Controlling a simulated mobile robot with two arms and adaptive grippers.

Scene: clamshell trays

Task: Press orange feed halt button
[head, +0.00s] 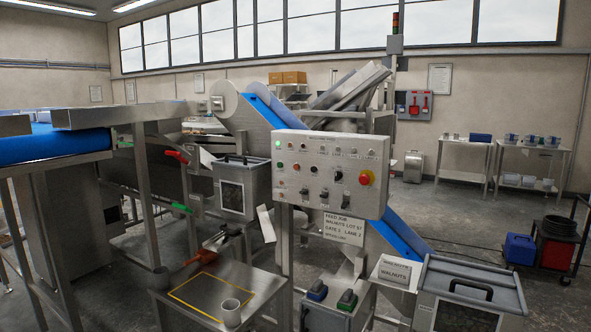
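A light grey control panel (330,172) stands upright on a post near the middle of the head view. A red mushroom button on a yellow base (366,178) is at its right side. A small orange-red button (281,184) shows at its lower left; its exact colour and label are too small to be sure of. Black knobs (338,177), small lamps and switches fill the rest of the panel face. Nothing covers the panel face. Neither of my grippers can be made out in this view.
A low steel table (250,283) with a yellow outline, a grey cup (231,312) and an orange-red scoop (201,256) stands in front. A lidded bin (470,285) is at right.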

